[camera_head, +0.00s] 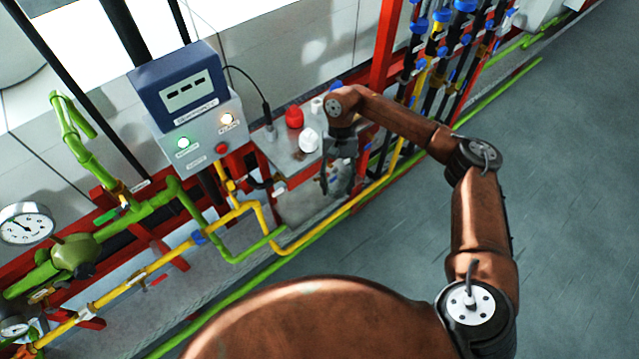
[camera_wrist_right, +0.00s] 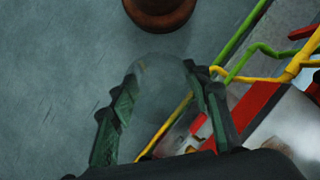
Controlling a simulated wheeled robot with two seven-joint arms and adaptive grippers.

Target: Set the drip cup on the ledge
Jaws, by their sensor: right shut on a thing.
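My right gripper (camera_head: 341,182) points down beside the front edge of the grey ledge (camera_head: 282,160). In the right wrist view its two dark green fingers (camera_wrist_right: 162,105) are closed around a pale, see-through rounded thing, which looks like the drip cup (camera_wrist_right: 160,82). The cup is hard to make out in the head view, where the gripper and the grey background blend with it. My left gripper is not in view.
On the ledge stand a red container (camera_head: 293,117) and a white rounded item (camera_head: 308,140). A control box (camera_head: 190,110) is left of the ledge. Yellow pipes (camera_head: 262,222) and green pipes run low in front. The floor (camera_head: 570,190) at the right is clear.

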